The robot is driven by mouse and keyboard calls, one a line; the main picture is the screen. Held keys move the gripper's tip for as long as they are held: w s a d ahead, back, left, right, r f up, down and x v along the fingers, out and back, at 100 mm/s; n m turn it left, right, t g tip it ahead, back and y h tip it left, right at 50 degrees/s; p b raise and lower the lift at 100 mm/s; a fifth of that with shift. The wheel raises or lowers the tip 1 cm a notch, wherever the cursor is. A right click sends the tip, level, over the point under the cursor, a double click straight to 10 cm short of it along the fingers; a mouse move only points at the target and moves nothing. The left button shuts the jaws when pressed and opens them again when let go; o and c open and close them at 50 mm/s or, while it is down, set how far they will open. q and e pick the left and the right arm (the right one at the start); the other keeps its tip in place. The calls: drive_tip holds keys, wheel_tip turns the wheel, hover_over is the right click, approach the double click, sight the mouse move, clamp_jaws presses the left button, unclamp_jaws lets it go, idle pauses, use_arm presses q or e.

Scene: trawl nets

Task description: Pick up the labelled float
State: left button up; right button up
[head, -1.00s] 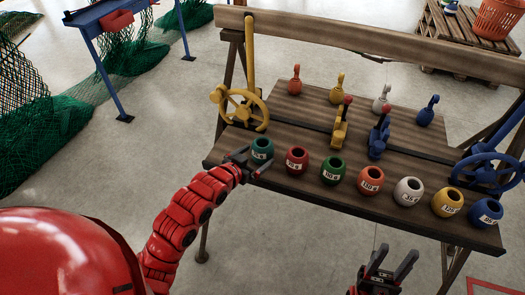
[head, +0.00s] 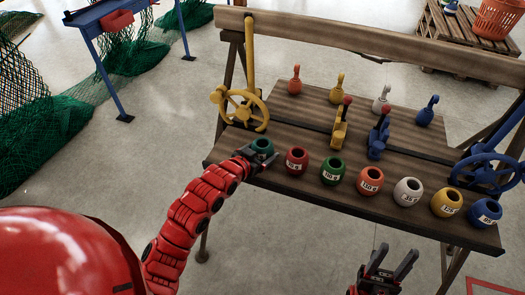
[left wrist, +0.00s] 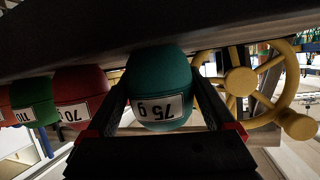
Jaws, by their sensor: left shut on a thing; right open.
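A teal float (head: 262,145) with a white label stands at the left end of the front row on the wooden table (head: 300,205). My left gripper (head: 262,158) is shut on it, and the hand hides its lower part in the head view. In the left wrist view the teal float (left wrist: 160,85) sits between the two fingers, its "75 g" label upside down. Other labelled floats stand to its right: dark red (head: 297,160), green (head: 332,171), orange (head: 370,181), white (head: 408,191), yellow (head: 446,202) and blue (head: 486,212). My right gripper (head: 378,262) is open and empty in front of the table.
A yellow handwheel (head: 240,108) stands just behind the teal float, and a blue handwheel (head: 487,172) is at the right. Yellow (head: 340,128) and blue (head: 378,138) levers rise mid-table. Several bottle-shaped pieces stand at the back. Open floor lies left of the table.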

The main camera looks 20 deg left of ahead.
sight(264, 153)
use_arm(q)
drive_tip(key=shift+r, duration=0.45)
wheel_tip(264, 153, up, 2)
drive_tip(key=shift+r+b, duration=0.15)
drive_tip(key=shift+b, duration=0.15)
drive_tip(key=s, duration=0.3)
drive_tip(key=s+d, duration=0.1)
drive_tip(key=s, duration=0.1)
drive_tip(key=shift+r, duration=0.3)
drive_tip(key=s+d+r+p, duration=0.1)
drive_tip(key=s+d+p, duration=0.1)
drive_tip(key=s+p, duration=0.8)
drive_tip(key=shift+s+d+r, duration=0.15)
drive_tip(key=shift+s+d, duration=0.05)
drive_tip(key=shift+s, duration=0.15)
